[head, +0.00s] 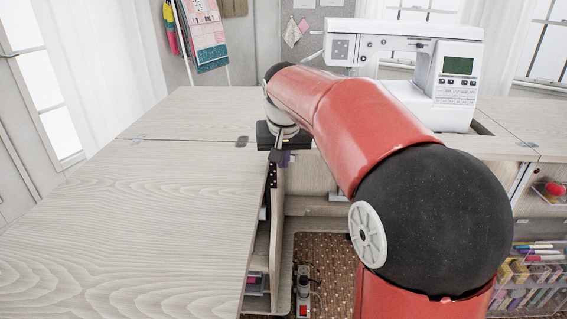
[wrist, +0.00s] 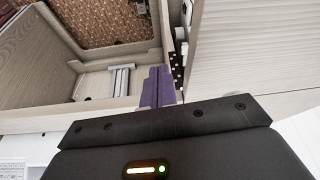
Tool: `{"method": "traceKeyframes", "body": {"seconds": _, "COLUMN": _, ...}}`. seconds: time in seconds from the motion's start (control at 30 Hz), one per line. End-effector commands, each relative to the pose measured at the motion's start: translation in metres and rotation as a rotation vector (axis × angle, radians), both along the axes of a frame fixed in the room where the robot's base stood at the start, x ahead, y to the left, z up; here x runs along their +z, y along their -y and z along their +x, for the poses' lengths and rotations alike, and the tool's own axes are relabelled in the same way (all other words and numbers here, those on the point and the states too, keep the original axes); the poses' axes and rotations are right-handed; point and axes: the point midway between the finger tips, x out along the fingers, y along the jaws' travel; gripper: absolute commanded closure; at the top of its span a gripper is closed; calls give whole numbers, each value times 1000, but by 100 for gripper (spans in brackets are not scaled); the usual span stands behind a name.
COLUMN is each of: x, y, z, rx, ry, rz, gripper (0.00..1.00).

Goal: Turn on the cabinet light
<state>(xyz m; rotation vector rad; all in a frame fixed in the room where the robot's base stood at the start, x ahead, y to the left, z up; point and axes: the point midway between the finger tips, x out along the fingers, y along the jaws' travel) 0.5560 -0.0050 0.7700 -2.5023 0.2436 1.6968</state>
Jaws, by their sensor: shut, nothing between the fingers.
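The sewing cabinet (head: 150,215) has a pale wood top that fills the left and middle of the head view. My gripper (head: 284,159) is beyond the inner edge of the left leaf, close to the upright panel with a dark holed strip (head: 271,178). In the wrist view its purple fingers (wrist: 158,84) are together and empty, beside that panel's holed edge. A grey bracket-like piece (wrist: 122,80) lies left of the fingers on a wood part. I cannot make out a cabinet light or its switch; my arm hides part of the cabinet.
A white sewing machine (head: 452,90) stands on the cabinet at the back right. A power strip with a red switch (head: 303,300) lies on the brown rug (head: 325,250) below. Clear bins (head: 540,265) hold supplies at right. The left leaf is clear.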

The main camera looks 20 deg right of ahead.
Motion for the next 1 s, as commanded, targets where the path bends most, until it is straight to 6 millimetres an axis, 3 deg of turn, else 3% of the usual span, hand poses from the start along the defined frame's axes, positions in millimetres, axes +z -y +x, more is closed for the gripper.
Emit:
{"method": "traceKeyframes", "body": {"seconds": 0.4, "x": 63, "y": -11, "z": -22, "rx": 1, "ry": 3, "rz": 0, "gripper": 100}}
{"method": "traceKeyframes", "body": {"seconds": 0.87, "x": 70, "y": -12, "z": -26, "rx": 1, "ry": 0, "rz": 0, "gripper": 100}}
{"method": "traceKeyframes", "body": {"seconds": 1.0, "x": 70, "y": -11, "z": -39, "rx": 10, "ry": 6, "rz": 3, "gripper": 100}}
